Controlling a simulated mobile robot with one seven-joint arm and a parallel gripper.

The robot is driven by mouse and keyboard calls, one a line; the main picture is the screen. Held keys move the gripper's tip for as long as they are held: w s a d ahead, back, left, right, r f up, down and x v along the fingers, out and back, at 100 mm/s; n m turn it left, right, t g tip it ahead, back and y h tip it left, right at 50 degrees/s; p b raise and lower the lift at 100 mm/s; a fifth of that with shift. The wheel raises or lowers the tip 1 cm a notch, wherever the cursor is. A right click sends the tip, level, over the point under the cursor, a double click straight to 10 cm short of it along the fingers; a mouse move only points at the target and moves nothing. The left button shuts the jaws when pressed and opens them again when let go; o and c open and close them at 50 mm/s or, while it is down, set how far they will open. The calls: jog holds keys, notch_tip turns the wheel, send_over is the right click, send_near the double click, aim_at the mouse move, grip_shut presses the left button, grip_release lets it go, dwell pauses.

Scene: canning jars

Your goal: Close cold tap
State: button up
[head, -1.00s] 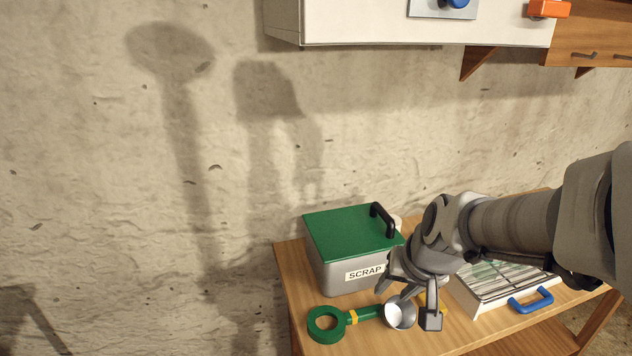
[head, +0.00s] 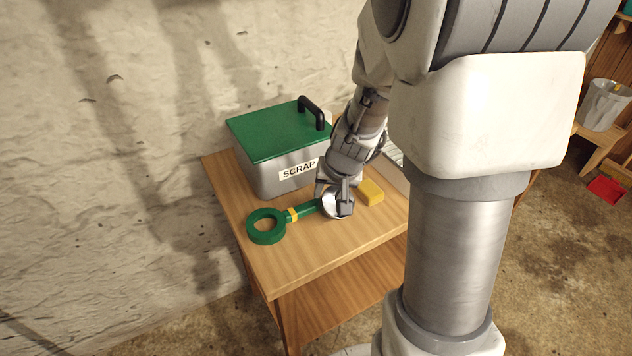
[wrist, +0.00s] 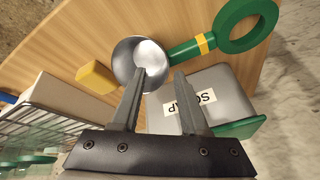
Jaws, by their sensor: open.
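No tap is in view in either current frame. My gripper (head: 340,205) points down over the table, beside the scrap bin. In the wrist view its two fingers (wrist: 160,72) are apart with nothing held between them. One fingertip overlaps the metal cup (wrist: 142,62) of a tool with a green ring handle; I cannot tell whether they touch. In the head view the tool's green ring (head: 266,226) lies to the left of my gripper.
The grey scrap bin (head: 262,178) with a green lid (head: 270,130) and black handle stands against the wall. A yellow block (head: 370,192) lies right of the gripper. A white-framed rack (wrist: 50,105) is nearby. The table's front (head: 300,260) is bare. A bucket (head: 603,105) stands far right.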

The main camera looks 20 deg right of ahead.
aim_at(322, 202)
jog(key=x, duration=0.2)
jog(key=b+x, duration=0.2)
jog(key=x, duration=0.1)
jog(key=shift+w+a+f, duration=0.2)
jog(key=shift+w+a, duration=0.1)
jog(key=shift+a, duration=0.05)
grip_shut()
jog(key=shift+s+f, duration=0.1)
jog(key=shift+s, duration=0.05)
dwell(1.0)
